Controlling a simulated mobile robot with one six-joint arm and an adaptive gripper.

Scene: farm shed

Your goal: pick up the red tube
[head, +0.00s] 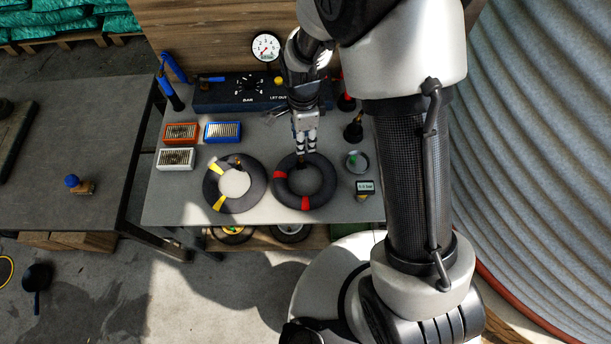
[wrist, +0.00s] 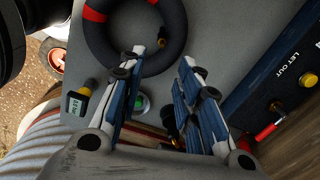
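The red tube is a black ring with red bands (head: 326,188), lying flat on the grey bench. In the wrist view the red tube (wrist: 103,43) is at the top, with a dark valve near its inner edge. My gripper (head: 306,153) points down over the tube's far side in the head view. In the wrist view my gripper (wrist: 163,62) has its fingers apart with nothing between them; the tube lies beyond the fingertips. I cannot tell how high above the tube they are.
A yellow-banded tube (head: 257,186) lies just left. Orange (head: 181,130), blue (head: 222,131) and white (head: 176,159) boxes stand farther left. A dark panel (head: 240,94) runs along the back. A round dish (head: 356,161) and small display (head: 365,187) are at the right.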

